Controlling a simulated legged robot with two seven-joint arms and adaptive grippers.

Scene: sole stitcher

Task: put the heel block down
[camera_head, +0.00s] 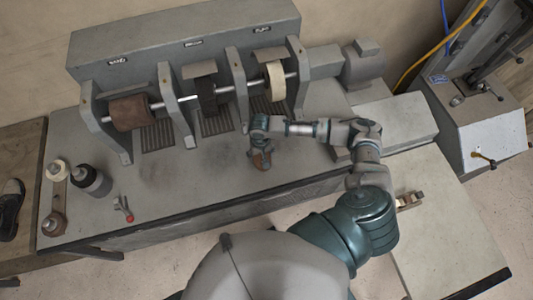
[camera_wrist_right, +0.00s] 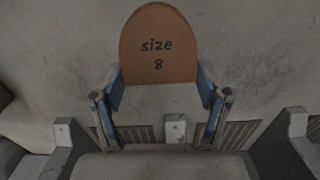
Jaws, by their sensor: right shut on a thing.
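The heel block (camera_wrist_right: 159,45) is an orange-brown piece with a rounded end, marked "size 8", in the wrist view. My right gripper (camera_wrist_right: 162,92) is shut on it, with a blue finger at each side. In the head view the block (camera_head: 262,160) shows small below my right gripper (camera_head: 260,143), over the front part of the grey bench (camera_head: 215,175). I cannot tell whether the block touches the bench top. My left gripper is not in view.
A machine with a shaft carrying a brown roller (camera_head: 131,113), a dark wheel (camera_head: 206,97) and a cream wheel (camera_head: 274,82) stands behind. The bench front is mostly clear.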

